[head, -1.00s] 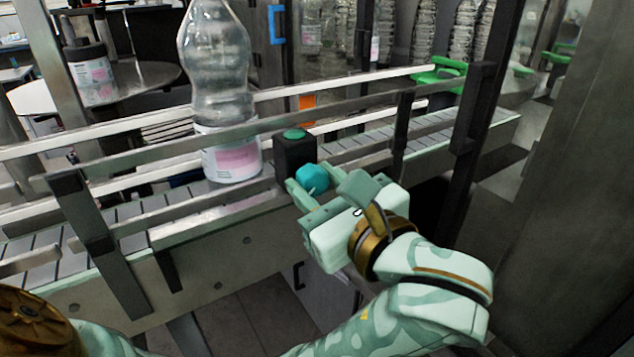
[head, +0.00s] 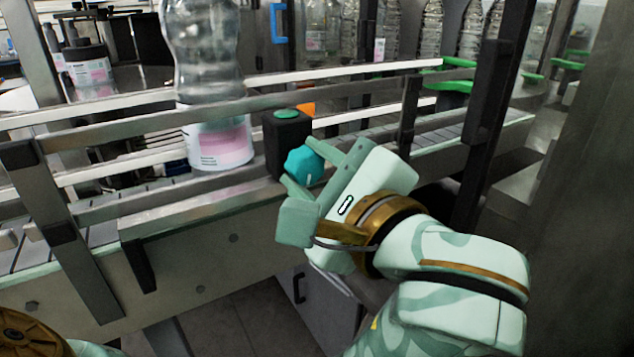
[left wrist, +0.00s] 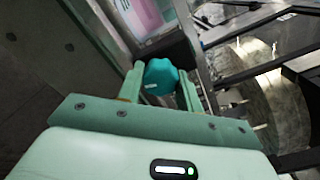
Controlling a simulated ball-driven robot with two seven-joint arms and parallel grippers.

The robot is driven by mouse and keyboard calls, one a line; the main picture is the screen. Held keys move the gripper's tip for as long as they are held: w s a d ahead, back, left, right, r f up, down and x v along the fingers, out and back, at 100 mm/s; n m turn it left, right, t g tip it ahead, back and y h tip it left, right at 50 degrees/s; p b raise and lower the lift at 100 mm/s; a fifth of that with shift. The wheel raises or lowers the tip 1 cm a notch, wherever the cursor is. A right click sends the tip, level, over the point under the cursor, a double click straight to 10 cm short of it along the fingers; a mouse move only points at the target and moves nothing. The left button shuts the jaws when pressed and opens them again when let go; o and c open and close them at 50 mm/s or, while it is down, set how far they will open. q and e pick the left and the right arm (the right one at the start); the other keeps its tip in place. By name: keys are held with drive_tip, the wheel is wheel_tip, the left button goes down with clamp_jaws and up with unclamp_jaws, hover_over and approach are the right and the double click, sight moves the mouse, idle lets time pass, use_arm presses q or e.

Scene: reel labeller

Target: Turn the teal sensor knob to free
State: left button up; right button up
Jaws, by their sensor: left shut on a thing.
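The teal knob (head: 303,166) is a faceted dial on the front of a black sensor box (head: 288,140) with a green top, mounted at the conveyor rail. It also shows in the left wrist view (left wrist: 160,76), with a short white mark near its lower left edge. My left gripper (head: 318,168) is shut on the knob, one finger at its upper right and one at its lower left in the head view. In the left wrist view the fingers (left wrist: 160,88) stand on either side of it. Any label around the knob is not readable. My right gripper is not in view.
A clear bottle (head: 207,80) with a pink and white label stands on the conveyor just left of the sensor box. Metal guard rails (head: 150,205) run along the conveyor. A dark upright post (head: 490,120) stands right of my gripper. More bottles stand behind.

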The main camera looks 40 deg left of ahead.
use_arm(q)
drive_tip(key=n+b, duration=0.2)
drive_tip(key=n, duration=0.1)
drive_tip(key=n+b, duration=0.1)
drive_tip(key=shift+w+f+n, duration=0.1)
drive_tip(key=shift+f+n, duration=0.15)
drive_tip(key=shift+n, duration=0.05)
drive_tip(key=n+b, duration=0.2)
drive_tip(key=n, duration=0.1)
drive_tip(key=shift+n, duration=0.3)
drive_tip(key=shift+n+b, duration=0.5)
drive_tip(key=shift+b, duration=0.05)
drive_tip(key=shift+n+b, duration=0.5)
drive_tip(key=shift+n, duration=0.8)
drive_tip(key=n+b, duration=0.2)
drive_tip(key=shift+n, duration=0.4)
drive_tip(key=n+b, duration=0.1)
drive_tip(key=n, duration=0.2)
drive_tip(key=n+b, duration=0.1)
drive_tip(key=n, duration=0.1)
drive_tip(key=shift+r+n, duration=0.1)
drive_tip(key=shift+n, duration=0.2)
drive_tip(key=shift+n+b, duration=0.3)
drive_tip(key=shift+n, duration=0.1)
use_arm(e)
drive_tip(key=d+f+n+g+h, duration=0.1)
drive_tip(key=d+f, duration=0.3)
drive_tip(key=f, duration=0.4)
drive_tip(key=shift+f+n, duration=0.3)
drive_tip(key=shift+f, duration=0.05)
